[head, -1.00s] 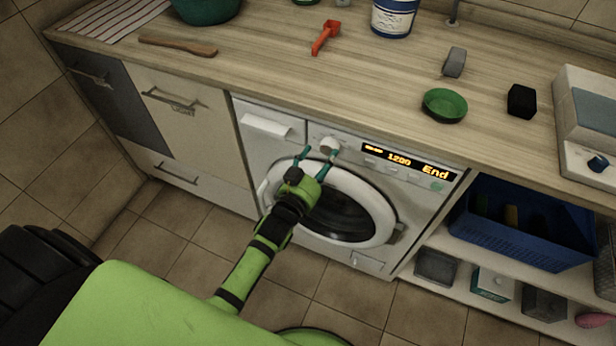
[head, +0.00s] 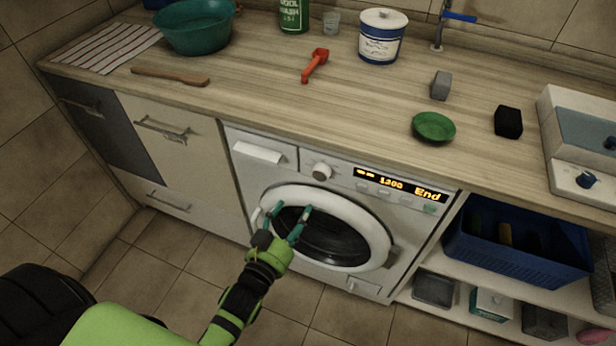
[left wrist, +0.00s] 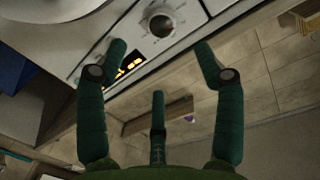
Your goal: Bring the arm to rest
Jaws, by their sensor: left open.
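My left gripper (head: 290,214) is open and empty in front of the washing machine (head: 370,284), over the left part of its round door (head: 380,228). The door looks closed. In the head view the gripper is lower than the round dial (head: 321,172) and apart from it. The display (head: 400,185) is lit and reads "1200" and "End". In the left wrist view the open fingers (left wrist: 160,62) have nothing between them, and the dial (left wrist: 162,24) shows beyond them. My right gripper is in neither view.
The counter (head: 250,90) above holds a green bowl (head: 433,127), a red scoop (head: 315,65), a white-and-blue canister (head: 382,38) and a teal basin (head: 193,28). A blue crate (head: 515,252) sits on the shelf at right. Cabinets (head: 175,150) stand at left. The tiled floor in front is clear.

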